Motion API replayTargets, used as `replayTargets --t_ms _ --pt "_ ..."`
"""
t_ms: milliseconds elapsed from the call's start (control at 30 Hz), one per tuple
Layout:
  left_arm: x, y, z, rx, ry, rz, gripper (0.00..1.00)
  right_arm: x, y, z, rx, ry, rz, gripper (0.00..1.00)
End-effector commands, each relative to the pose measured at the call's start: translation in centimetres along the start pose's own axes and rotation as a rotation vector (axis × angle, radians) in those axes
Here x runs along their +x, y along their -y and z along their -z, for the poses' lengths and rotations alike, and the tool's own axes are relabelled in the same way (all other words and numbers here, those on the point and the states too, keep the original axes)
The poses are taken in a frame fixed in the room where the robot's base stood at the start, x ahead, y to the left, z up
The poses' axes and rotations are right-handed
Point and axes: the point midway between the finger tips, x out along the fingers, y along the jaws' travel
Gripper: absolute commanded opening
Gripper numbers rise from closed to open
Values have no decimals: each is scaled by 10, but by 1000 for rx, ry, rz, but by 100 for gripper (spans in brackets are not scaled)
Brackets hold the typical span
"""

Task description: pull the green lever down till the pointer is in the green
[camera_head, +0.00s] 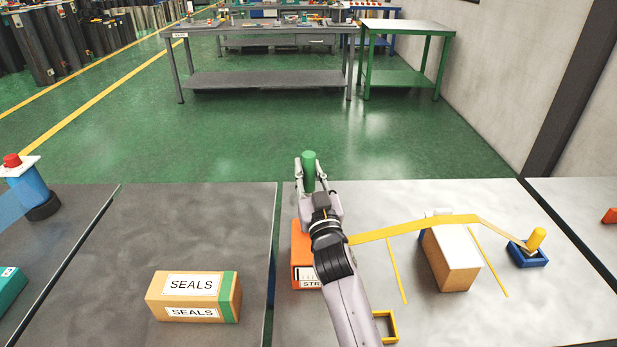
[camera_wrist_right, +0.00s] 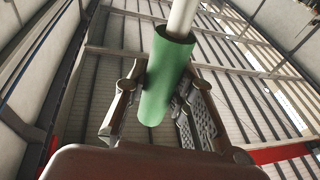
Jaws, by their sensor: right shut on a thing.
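The green lever grip (camera_head: 309,168) stands up between the fingers of my right gripper (camera_head: 310,180), at the far edge of the pale table. In the right wrist view the green grip (camera_wrist_right: 165,82) is a sleeve on a pale rod, held between the dark fingers. The orange housing (camera_head: 301,243) below has a white label reading "STR", partly hidden by my right arm. Tick marks show on the label, but I cannot make out the pointer or a green zone. My left gripper is not in view.
A yellow strap (camera_head: 400,231) runs over a carton (camera_head: 451,262) to a blue bracket (camera_head: 527,258) with a yellow peg. A small yellow frame (camera_head: 391,327) lies near my arm. A SEALS box (camera_head: 194,297) is on the dark table to the left.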

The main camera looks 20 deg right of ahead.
Motion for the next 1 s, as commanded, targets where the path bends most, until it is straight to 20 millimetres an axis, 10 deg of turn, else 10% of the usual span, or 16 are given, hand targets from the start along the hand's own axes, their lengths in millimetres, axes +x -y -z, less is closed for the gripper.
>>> replayTargets --t_ms 267,300,567,1000 --pt "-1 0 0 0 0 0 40 -1 0 -1 1 4 0 0" --pt "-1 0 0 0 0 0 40 -1 0 -1 1 4 0 26" --pt "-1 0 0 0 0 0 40 0 0 -1 0 3 0 43" --pt "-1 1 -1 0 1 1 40 3 -1 12 -2 -2 -1 44"
